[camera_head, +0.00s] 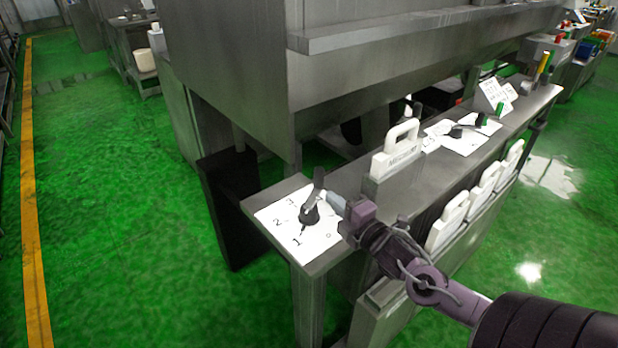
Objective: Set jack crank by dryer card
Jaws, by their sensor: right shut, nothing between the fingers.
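A dark crank (309,215) stands on a white dial sheet (283,238) marked with numbers at the near left end of the steel bench. Its lever points up and slightly right. My right gripper (328,199) is shut and empty, close beside the crank; I cannot tell if it touches. A second crank, with a green grip (481,120), sits on another white sheet (464,143) farther along the bench. White cards with small print (492,95) stand behind it; the text is unreadable, so I cannot tell which is the dryer card. My left gripper is out of view.
A white handled plate (398,158) stands upright on the bench (345,178), right of the near crank. Several similar plates (447,222) hang along its front. A large steel machine (235,60) rises behind. Green floor is clear at left.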

